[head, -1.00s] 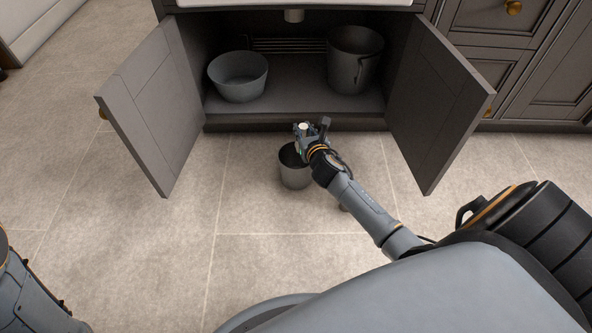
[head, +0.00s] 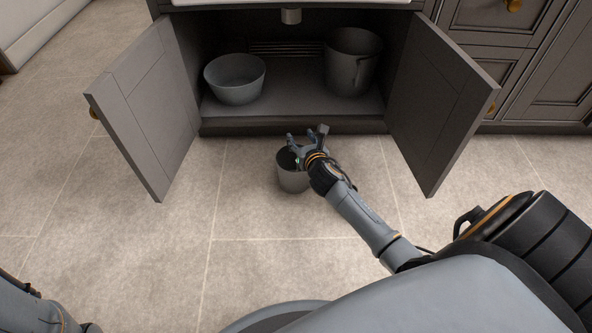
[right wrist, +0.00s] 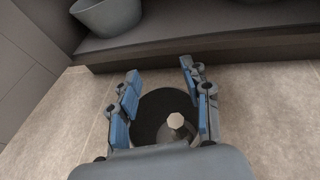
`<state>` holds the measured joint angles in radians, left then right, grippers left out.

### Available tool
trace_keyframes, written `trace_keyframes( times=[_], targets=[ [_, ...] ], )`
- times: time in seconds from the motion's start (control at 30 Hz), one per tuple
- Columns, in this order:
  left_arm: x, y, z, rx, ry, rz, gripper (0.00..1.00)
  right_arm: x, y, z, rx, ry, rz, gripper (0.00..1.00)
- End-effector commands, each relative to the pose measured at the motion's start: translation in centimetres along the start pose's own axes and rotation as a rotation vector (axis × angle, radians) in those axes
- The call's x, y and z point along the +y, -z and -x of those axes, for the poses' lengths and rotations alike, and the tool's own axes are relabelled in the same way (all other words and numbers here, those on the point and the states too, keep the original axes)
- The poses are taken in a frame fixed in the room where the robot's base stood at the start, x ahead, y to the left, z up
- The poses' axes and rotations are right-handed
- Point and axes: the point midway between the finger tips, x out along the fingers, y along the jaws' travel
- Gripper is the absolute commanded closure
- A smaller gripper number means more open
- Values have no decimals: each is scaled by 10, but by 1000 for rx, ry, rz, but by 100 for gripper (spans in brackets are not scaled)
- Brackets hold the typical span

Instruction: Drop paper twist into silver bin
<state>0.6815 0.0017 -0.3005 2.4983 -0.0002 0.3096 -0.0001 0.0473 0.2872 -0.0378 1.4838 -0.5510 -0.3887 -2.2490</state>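The silver bin (head: 292,181) stands on the tiled floor in front of the open cabinet. My right gripper (head: 307,136) is directly above it, fingers spread wide and open. In the right wrist view the right gripper (right wrist: 160,92) frames the bin's dark round opening (right wrist: 148,112). The paper twist (right wrist: 176,121), with a pale faceted top and a greyer body, shows between the fingers within that opening, apart from both fingers. I cannot tell whether it rests on the bottom or is still falling. In the head view it is hidden. My left gripper is out of view.
Two cabinet doors (head: 143,110) (head: 440,105) stand open on either side of the bin. Inside the cabinet are a grey basin (head: 235,80) and a larger bucket (head: 350,63). The floor left of the bin is clear.

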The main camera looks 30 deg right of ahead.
Motion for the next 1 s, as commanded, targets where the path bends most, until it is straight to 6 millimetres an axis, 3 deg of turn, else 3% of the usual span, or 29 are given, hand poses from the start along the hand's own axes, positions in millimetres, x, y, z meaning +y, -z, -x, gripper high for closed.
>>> trace_keyframes(
  times=[0.27,0.7,1.0],
  targets=[
    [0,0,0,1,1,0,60,0,0,8,0,-1,2,52],
    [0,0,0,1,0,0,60,0,1,93,1,-1,2,52],
    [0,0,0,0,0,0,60,0,0,120,1,0,1,52]
  ],
)
